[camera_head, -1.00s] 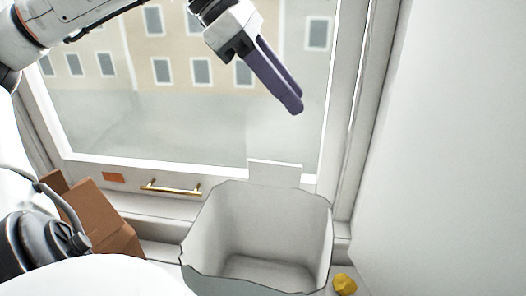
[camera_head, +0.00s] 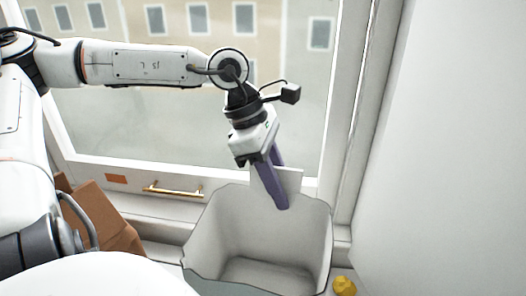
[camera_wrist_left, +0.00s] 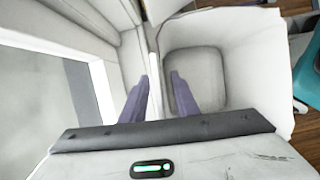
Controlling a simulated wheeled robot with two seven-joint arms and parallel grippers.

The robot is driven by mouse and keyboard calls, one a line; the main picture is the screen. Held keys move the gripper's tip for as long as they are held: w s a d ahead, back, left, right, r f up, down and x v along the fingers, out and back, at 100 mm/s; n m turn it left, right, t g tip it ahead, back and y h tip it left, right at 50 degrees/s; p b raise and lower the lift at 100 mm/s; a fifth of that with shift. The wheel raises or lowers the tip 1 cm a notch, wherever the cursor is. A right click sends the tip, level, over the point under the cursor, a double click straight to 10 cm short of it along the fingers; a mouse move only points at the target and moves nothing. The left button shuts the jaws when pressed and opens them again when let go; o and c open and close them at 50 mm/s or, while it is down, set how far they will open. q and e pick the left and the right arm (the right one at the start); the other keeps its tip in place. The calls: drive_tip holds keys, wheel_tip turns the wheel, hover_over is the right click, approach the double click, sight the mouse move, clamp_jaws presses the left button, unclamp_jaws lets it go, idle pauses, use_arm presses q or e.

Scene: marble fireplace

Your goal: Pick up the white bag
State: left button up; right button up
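The white bag (camera_head: 312,240) stands open-topped below the window, with a pale upright tab (camera_head: 292,180) at its back rim. It looks empty inside. My left gripper (camera_head: 283,203) points down at the back rim, its purple fingers overlapping the tab in the head view. In the left wrist view, the fingers (camera_wrist_left: 160,78) are apart, and the rim of the bag (camera_wrist_left: 240,70) runs between them, one finger inside the bag and one outside. I cannot tell whether either finger touches the bag. My right gripper is not in view.
A brown box (camera_head: 103,218) stands left of the bag. A small yellow object (camera_head: 344,285) lies to its right. A brass handle (camera_head: 172,190) is on the window frame behind. A white wall (camera_head: 450,150) closes the right side. A teal object (camera_wrist_left: 309,70) shows in the wrist view.

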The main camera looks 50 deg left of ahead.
use_arm(q)
drive_tip(key=shift+w+d+f, duration=0.1)
drive_tip(key=shift+d+f, duration=0.05)
drive_tip(key=shift+f, duration=0.3)
clamp_jaws()
drive_tip(key=shift+r, duration=0.15)
